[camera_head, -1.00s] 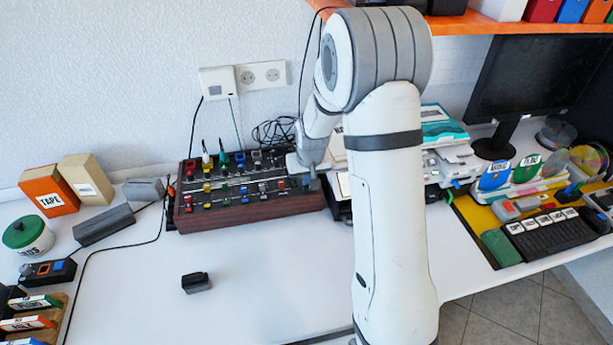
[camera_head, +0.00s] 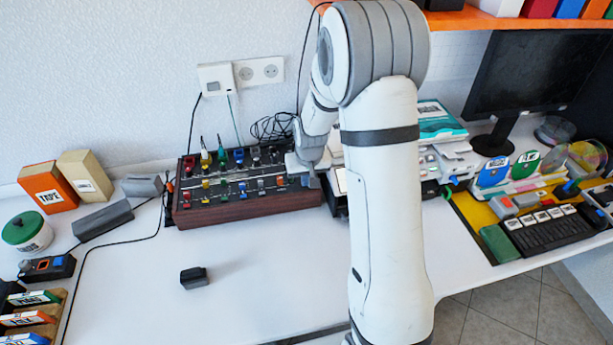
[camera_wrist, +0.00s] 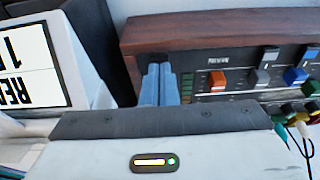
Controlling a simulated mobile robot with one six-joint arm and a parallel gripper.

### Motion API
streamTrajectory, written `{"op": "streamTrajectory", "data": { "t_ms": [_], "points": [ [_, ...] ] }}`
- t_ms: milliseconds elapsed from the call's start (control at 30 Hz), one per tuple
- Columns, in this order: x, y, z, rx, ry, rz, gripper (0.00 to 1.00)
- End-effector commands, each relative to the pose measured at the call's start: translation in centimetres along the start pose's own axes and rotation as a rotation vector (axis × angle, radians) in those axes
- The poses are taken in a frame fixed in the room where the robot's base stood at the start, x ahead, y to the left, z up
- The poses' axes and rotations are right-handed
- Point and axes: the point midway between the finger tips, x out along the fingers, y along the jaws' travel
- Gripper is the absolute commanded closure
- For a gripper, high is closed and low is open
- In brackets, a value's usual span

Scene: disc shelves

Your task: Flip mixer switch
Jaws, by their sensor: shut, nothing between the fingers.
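The mixer (camera_head: 250,208) is a dark panel in a reddish-brown wooden case, with rows of coloured knobs, switches and plugged cables. It also shows in the wrist view (camera_wrist: 215,28). My gripper (camera_head: 308,179) is at the mixer's right end. In the wrist view, its two blue-grey fingers (camera_wrist: 159,84) are together and empty, over the panel's end beside a green level meter (camera_wrist: 187,84). An orange switch (camera_wrist: 217,79) and a grey switch (camera_wrist: 263,76) are just right of them. The fingers hide part of the panel's edge; contact cannot be told.
A box labelled REEL (camera_wrist: 32,65) stands close beside the fingers. Cables (camera_head: 236,120) rise behind the mixer. A small black block (camera_head: 194,278) lies on the white table, which is mostly clear in front of the mixer. A keyboard (camera_head: 545,230) is at the right.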

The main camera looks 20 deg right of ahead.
Motion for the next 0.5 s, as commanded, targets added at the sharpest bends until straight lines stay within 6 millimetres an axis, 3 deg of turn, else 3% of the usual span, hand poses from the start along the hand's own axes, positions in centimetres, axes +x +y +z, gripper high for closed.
{"op": "streamTrajectory", "data": {
  "t_ms": [267, 500],
  "points": [
    [-0.5, 0.0, -0.2, 0.001, 0.002, 0.0, 1.0],
    [-4.9, 0.0, -0.9, 0.0, 0.003, 0.0, 1.0]
  ]
}}
